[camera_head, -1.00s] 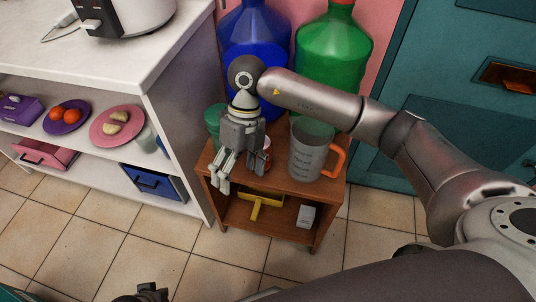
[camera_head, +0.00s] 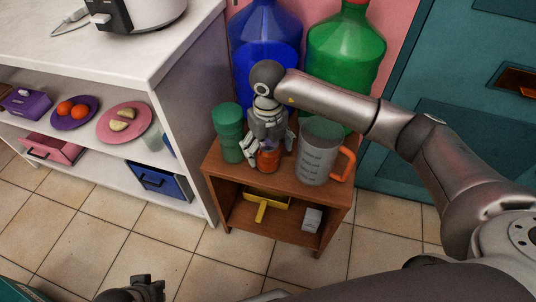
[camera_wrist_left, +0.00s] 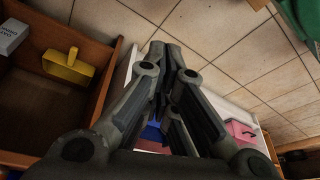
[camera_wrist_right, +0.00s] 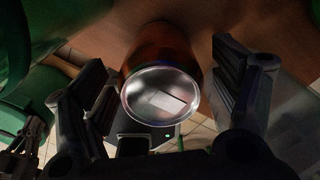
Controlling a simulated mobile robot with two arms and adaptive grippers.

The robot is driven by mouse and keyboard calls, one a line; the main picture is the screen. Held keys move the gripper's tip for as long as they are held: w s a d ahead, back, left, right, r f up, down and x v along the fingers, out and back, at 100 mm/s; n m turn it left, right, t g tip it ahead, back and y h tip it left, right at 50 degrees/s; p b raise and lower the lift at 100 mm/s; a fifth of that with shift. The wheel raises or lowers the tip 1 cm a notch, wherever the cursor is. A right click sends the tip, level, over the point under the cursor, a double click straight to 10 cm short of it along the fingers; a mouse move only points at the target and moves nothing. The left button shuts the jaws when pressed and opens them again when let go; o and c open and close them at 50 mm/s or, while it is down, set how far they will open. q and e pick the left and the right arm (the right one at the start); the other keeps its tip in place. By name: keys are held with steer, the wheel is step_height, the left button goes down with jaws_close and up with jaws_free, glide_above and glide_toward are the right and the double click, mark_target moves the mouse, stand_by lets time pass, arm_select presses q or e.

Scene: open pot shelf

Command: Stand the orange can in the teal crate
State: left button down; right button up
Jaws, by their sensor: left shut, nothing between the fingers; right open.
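The orange can (camera_head: 268,160) stands upright on top of the small wooden shelf unit, and my right gripper (camera_head: 267,148) is just above it, open. In the right wrist view, the can's silver lid (camera_wrist_right: 161,95) faces the camera, with a finger to each side; I cannot tell whether they touch it. My left gripper (camera_head: 140,289) is low at the bottom edge of the head view. It also shows in the left wrist view (camera_wrist_left: 172,60), shut and empty. A teal edge (camera_head: 12,295) shows in the bottom left corner; I cannot tell whether it is the teal crate.
A green tumbler (camera_head: 229,133) stands left of the can and a grey measuring jug (camera_head: 314,155) with an orange handle stands right. Large blue (camera_head: 264,50) and green (camera_head: 345,50) bottles are behind. A white shelf unit (camera_head: 187,95) is at left. The tiled floor is clear in front.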

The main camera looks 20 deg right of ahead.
step_height(320, 180, down, 3)
steer(key=shift+r, duration=0.2)
arm_select(q)
steer(key=shift+v, duration=0.85)
arm_select(e)
steer(key=c, duration=1)
arm_select(q)
steer(key=shift+w, duration=0.15)
arm_select(e)
steer(key=shift+r, duration=0.1)
